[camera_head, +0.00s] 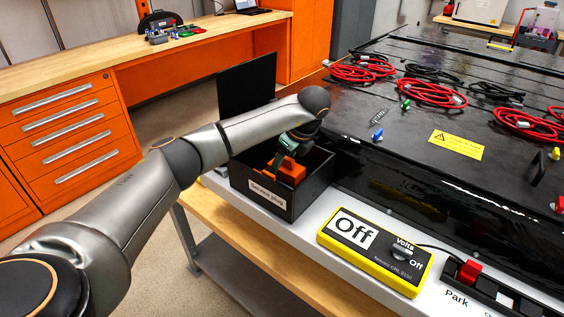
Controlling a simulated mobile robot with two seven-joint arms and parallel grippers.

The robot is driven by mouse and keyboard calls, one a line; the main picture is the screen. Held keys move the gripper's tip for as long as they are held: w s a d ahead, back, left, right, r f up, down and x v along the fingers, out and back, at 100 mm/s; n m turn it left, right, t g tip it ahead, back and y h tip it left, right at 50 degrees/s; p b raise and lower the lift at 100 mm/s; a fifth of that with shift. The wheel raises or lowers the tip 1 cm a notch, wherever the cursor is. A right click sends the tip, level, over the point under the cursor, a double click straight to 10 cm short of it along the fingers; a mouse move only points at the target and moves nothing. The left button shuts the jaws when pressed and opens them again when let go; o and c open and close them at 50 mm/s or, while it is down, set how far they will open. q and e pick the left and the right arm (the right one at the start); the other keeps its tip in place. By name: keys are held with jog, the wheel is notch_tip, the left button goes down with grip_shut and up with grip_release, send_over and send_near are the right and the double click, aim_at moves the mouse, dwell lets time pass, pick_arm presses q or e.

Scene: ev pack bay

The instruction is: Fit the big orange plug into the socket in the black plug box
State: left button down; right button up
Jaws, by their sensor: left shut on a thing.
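The black plug box (316,178), with a "Service plug" label on its front, stands on the light ledge with its lid (247,84) standing up behind it. The big orange plug (290,170) is inside the box's opening. My left gripper (283,158) reaches down into the box from above and is shut on the orange plug. The socket is hidden by the plug, gripper and box walls, so I cannot tell whether the plug is seated. My right gripper is not in view.
A yellow "Off" voltage meter (375,250) lies right of the box. The black battery pack (400,140) behind carries red cables (430,92), black cables and a yellow warning label (456,145). An orange workbench (70,150) stands at the left, across open floor.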

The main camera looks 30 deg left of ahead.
aim_at(298, 171)
pick_arm(q)
jog(key=shift+c, duration=0.2)
grip_release()
jog(key=shift+s+d+f, duration=0.15)
jog(key=shift+d+f, duration=0.05)
jog(key=shift+f, duration=0.75)
jog(key=v, duration=0.7)
jog(key=shift+w+a+r+b, duration=0.15)
jog(key=shift+w+r+b, duration=0.15)
jog(key=shift+b, duration=0.1)
jog(key=p+v, duration=0.1)
jog(key=v, duration=0.5)
jog(key=shift+r, duration=0.5)
jog(key=shift+w+a, duration=0.1)
jog(key=shift+a, duration=0.05)
